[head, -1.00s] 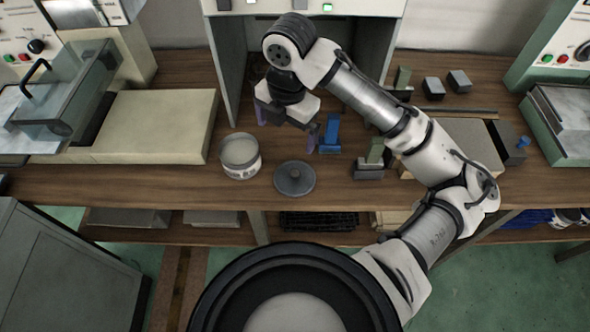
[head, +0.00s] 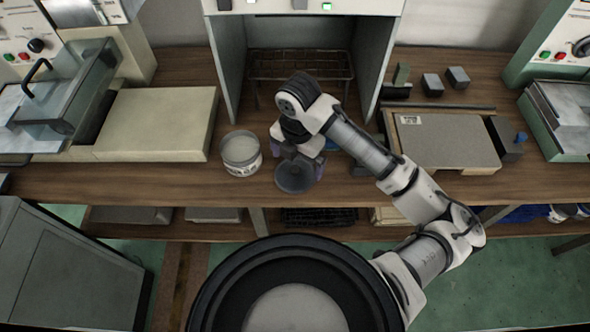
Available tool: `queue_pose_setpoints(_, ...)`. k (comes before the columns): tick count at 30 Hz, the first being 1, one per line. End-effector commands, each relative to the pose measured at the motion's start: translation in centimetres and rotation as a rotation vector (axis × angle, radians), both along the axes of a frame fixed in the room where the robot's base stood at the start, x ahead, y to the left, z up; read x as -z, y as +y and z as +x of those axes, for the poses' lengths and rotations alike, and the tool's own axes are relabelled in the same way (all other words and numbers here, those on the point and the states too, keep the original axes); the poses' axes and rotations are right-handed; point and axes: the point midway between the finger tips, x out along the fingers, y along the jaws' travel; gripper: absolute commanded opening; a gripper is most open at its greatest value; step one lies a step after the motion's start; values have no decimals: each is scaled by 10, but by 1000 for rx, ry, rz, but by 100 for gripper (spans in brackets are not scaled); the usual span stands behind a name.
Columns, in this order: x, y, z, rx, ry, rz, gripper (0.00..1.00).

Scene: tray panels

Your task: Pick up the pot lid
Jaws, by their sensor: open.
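The pot lid (head: 294,183) is a round dark grey disc lying on the wooden bench near its front edge. My gripper (head: 297,167) is open and points down over the lid, with one purple-grey finger at each side of the lid's upper part. The gripper hides the lid's knob and far rim. I cannot tell whether the fingers touch the lid.
A pale round pot (head: 241,155) with a label stands just left of the lid. A cream flat box (head: 155,122) lies further left. A tray panel (head: 445,142) and small dark blocks (head: 457,78) are to the right. An open-fronted cabinet with a wire rack (head: 300,66) stands behind.

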Motion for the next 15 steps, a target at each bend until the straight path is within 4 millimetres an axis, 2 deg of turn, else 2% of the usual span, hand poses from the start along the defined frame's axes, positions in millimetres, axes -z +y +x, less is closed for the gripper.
queue_pose_setpoints(6,25,0,0,1,1,1,100)
queue_pose_setpoints(14,28,0,0,0,-1,1,100)
queue_pose_setpoints(15,28,0,0,0,0,0,95)
